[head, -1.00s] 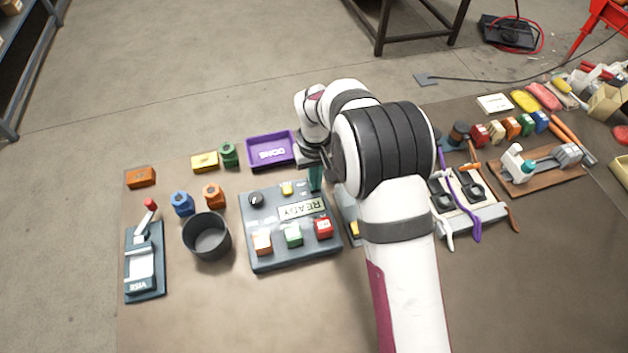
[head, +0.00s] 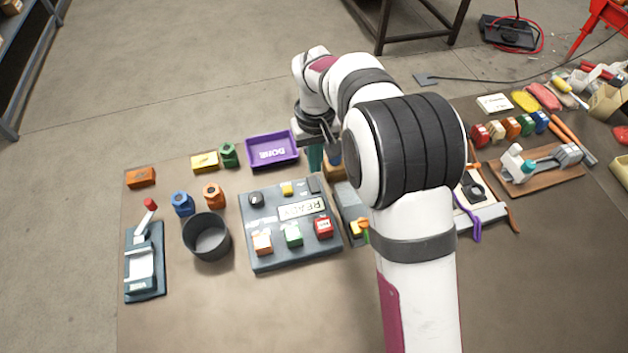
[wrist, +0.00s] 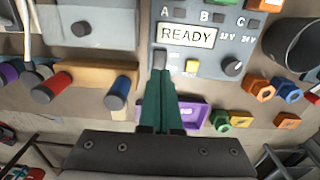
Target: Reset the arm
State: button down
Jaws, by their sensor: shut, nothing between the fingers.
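My gripper (head: 316,158) is shut and empty, pointing down above the table just right of the purple DONE tray (head: 272,162). In the wrist view the closed green fingers (wrist: 160,100) reach toward the lower edge of the grey control panel (wrist: 200,62). The panel lies near the middle of the table, with a READY display (head: 301,210), a black knob (head: 255,199), a yellow button (head: 287,188) and orange, green and red buttons along its near edge. My arm hides part of the table right of the panel.
A wooden block with coloured-handled tools (wrist: 95,75) is beside the fingers in the wrist view. The table's near left is clear.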

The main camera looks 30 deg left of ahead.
jog(key=s+d+r+m, duration=0.3)
jog(key=d+r, duration=0.1)
jog(key=d, duration=0.4)
jog(key=s+d+r+m+y, duration=0.1)
jog(key=s+d+r+m, duration=0.25)
jog(key=d, duration=0.35)
jog(key=s+d+r+m, duration=0.3)
jog(key=s+d+r, duration=0.1)
jog(key=d, duration=0.4)
jog(key=s+d+f+m, duration=0.1)
jog(key=s+d+m, duration=0.4)
jog(key=s, duration=0.7)
jog(key=shift+f+y, duration=0.25)
jog(key=shift+y, duration=0.15)
